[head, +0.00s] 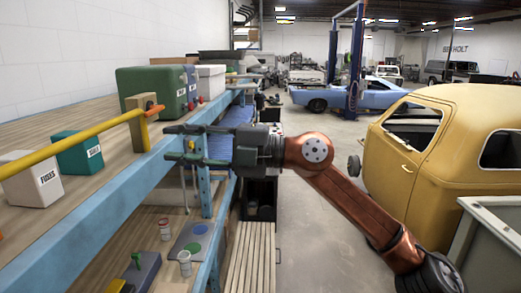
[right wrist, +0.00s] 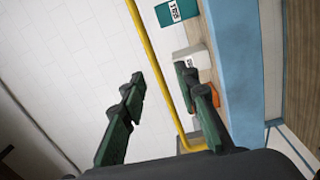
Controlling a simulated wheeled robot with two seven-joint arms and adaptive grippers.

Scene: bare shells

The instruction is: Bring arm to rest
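My right arm comes in from the lower right of the head view, with orange-brown links. Its dark gripper (head: 172,144) points left, in front of the blue shelf edge. Its two green-black fingers are spread apart with nothing between them. In the right wrist view the gripper (right wrist: 160,78) is also open and empty. A yellow bar (right wrist: 150,60) shows between the fingers there; I cannot tell how far off it is. My left gripper is not in view.
The blue-edged workbench (head: 90,210) holds a white FUSES box (head: 33,180), a teal box (head: 78,152), the yellow bar (head: 80,135) at a wooden block (head: 138,125), and a green case (head: 150,88). Cups stand on the lower shelf. A yellow car (head: 440,150) is at right. Floor between is clear.

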